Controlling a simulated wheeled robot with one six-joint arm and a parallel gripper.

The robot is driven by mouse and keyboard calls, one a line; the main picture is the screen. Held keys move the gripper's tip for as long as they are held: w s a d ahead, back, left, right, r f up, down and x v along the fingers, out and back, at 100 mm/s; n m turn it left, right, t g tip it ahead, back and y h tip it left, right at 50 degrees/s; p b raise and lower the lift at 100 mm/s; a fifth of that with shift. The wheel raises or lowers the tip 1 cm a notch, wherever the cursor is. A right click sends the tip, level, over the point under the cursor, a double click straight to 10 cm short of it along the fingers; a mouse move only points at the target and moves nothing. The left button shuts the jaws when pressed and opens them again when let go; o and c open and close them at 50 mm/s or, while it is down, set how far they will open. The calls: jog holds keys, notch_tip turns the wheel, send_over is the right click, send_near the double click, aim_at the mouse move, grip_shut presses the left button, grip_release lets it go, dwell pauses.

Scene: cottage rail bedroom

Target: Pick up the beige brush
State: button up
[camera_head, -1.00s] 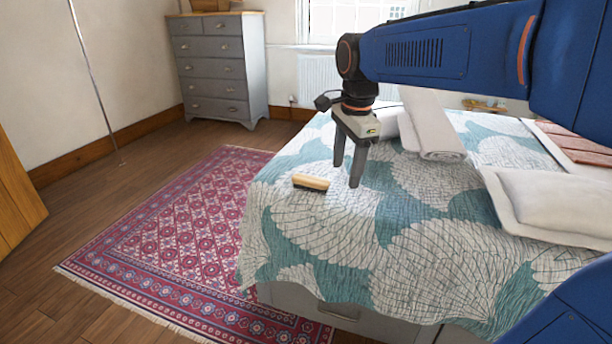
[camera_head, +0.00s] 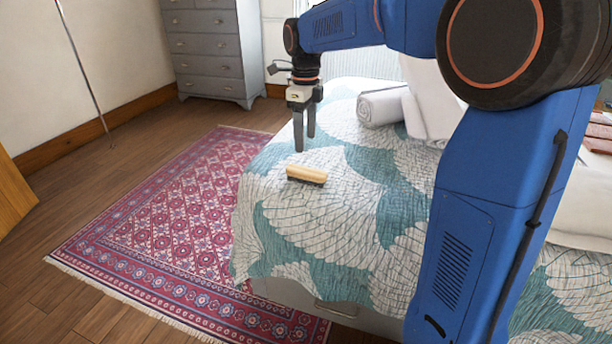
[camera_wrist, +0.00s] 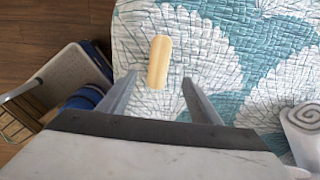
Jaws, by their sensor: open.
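The beige brush (camera_head: 306,174) lies on the patterned bedspread near the bed's left edge, its pale back upward and a dark bristle side showing below. In the wrist view the brush (camera_wrist: 159,62) lies lengthwise just beyond the two fingers, between their lines and nearer the left one. My gripper (camera_head: 305,145) points down above the bed, behind the brush in the head view. Its fingers are apart with nothing between them. In the wrist view my gripper (camera_wrist: 157,85) is also seen open and empty, apart from the brush.
The bed (camera_head: 340,245) has a teal and white cover. A rolled white towel (camera_head: 381,107) lies behind and right of the brush. A red rug (camera_head: 170,235) covers the floor at left, and a grey dresser (camera_head: 212,50) stands at the back. The bedspread around the brush is clear.

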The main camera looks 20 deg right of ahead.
aim_at(306, 171)
jog(key=f, duration=1.2)
jog(key=shift+s+f, duration=0.1)
jog(key=shift+s, duration=0.1)
jog(key=c, duration=1.2)
